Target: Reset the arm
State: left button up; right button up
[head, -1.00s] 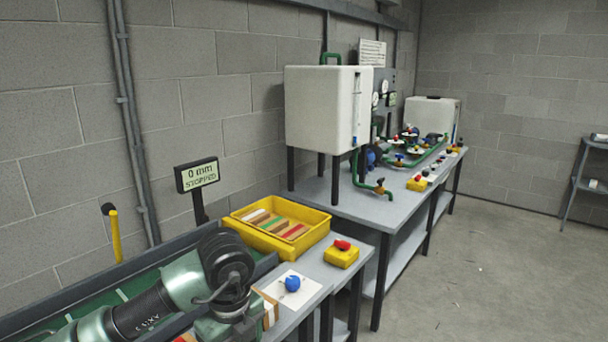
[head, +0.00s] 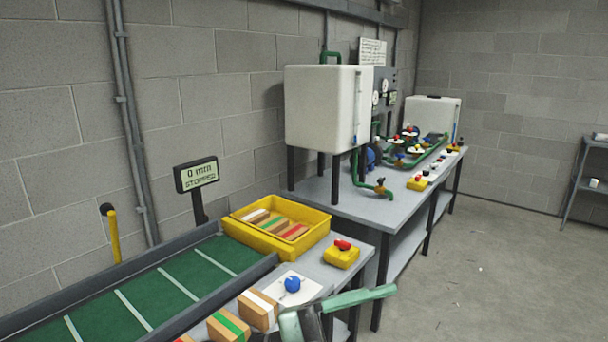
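A pale green part of my own arm shows at the bottom centre in the head view, with a bar pointing right over the table's front edge. I cannot tell which part of the arm it is. No fingertips of either gripper can be made out, and nothing is seen held. The rest of both arms is out of the picture.
A green conveyor belt (head: 150,296) is at lower left, by a display reading 0 mm, stopped (head: 197,175). Striped wooden blocks (head: 258,309) line its front. A yellow bin (head: 245,235) holds more. A blue knob (head: 292,284) and red button (head: 342,246) are close by.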

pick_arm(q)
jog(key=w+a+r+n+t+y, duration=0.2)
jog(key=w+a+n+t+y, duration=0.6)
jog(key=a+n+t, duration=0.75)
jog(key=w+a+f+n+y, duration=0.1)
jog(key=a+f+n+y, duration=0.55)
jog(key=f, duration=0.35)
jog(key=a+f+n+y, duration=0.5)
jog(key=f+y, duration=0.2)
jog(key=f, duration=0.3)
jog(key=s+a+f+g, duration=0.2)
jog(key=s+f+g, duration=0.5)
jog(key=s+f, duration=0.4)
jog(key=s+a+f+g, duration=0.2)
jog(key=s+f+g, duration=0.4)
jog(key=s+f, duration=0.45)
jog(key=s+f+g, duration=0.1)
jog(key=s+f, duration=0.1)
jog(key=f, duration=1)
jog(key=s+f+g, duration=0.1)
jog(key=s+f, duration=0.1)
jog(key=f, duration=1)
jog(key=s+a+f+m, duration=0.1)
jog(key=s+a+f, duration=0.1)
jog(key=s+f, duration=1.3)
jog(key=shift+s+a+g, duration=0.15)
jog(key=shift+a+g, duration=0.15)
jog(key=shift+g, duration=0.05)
